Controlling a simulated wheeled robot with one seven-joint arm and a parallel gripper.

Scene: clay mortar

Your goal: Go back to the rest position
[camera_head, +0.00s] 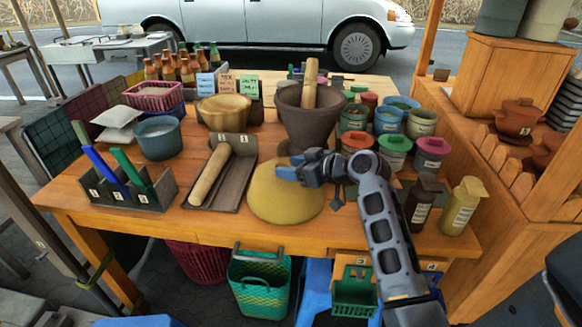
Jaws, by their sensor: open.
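My gripper (287,165) is open, and I see nothing held between its fingers. It is above the far side of a yellow dome-shaped thing (275,205) near the table's front edge; I cannot tell whether they touch. My arm reaches in from the lower right. Just behind the gripper stands a dark clay mortar (300,122) with a wooden pestle (310,75) upright in it. The gripper and arm hide the mortar's foot and part of the dome.
A tray with a wooden roller (211,175) and a divided holder (150,198) lie left on the wooden table (330,240). Several lidded pots, including a red-lidded one (432,146), and bottles (462,207) crowd the right. Baskets (258,285) stand below. A wooden counter (510,175) is at right.

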